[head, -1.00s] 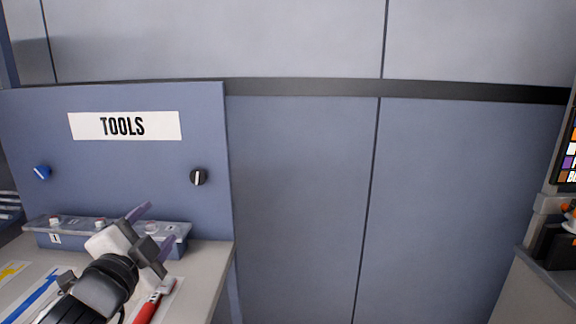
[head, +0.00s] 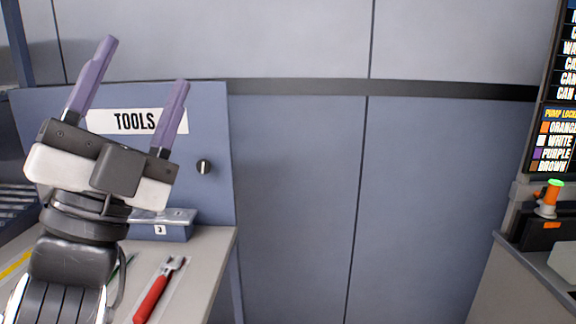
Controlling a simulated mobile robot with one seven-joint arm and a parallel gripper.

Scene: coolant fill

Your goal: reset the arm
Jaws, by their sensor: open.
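My gripper (head: 143,62) is in the left of the head view, raised in front of the blue TOOLS panel. Its two purple fingers point up and stand well apart, with nothing between them. My wrist and forearm rise from the lower left corner and hide part of the bench and panel.
A red-handled tool (head: 153,296) lies on the grey bench (head: 205,270). Behind it is a blue box (head: 176,232) labelled 3. A black knob (head: 204,167) is on the TOOLS panel (head: 215,120). At right, a sign (head: 556,140) hangs above an orange item with a green top (head: 551,196).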

